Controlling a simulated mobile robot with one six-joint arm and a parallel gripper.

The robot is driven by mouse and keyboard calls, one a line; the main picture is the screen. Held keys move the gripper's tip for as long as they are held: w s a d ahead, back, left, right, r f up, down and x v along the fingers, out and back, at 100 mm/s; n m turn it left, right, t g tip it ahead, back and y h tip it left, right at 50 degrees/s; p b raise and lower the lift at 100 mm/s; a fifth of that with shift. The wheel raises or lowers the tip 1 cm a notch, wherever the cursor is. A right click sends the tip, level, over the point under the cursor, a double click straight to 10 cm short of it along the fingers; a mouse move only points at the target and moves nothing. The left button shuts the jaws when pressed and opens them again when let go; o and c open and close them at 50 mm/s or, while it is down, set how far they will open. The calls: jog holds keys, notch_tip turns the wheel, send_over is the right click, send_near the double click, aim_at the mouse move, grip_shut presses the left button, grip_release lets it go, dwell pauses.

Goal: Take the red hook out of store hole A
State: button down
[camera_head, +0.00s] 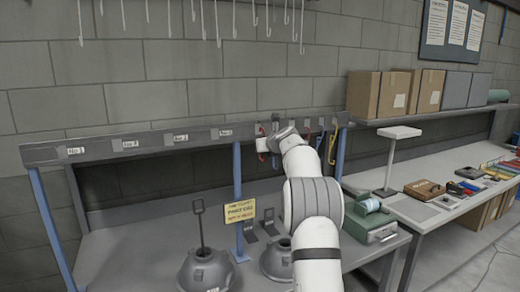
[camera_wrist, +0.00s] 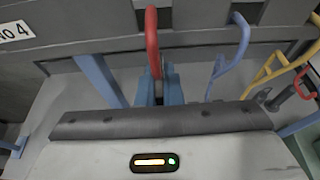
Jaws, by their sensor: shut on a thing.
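The red hook (camera_wrist: 152,42) stands in front of the grey rail in the wrist view, its lower part between the two blue fingers. My gripper (camera_wrist: 159,90) is shut on it. In the head view a bit of the red hook (camera_head: 262,145) shows just left of my gripper (camera_head: 275,139), at the rail (camera_head: 150,139). I cannot tell whether the hook's upper end is still in its hole. No letter A is readable in either view.
To the right hang a blue hook (camera_wrist: 231,52), a yellow hook (camera_wrist: 278,68) and another red hook (camera_wrist: 303,82), close by. A blue post (camera_head: 240,200) and a yellow sign (camera_head: 240,211) stand left of my arm. Grey hoods (camera_head: 205,268) sit on the bench below.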

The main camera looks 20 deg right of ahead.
jog(key=shift+s, duration=0.3)
jog(key=s+b, duration=0.6)
jog(key=s, duration=0.4)
jog(key=shift+d+r+b, duration=0.2)
jog(key=shift+b, duration=0.2)
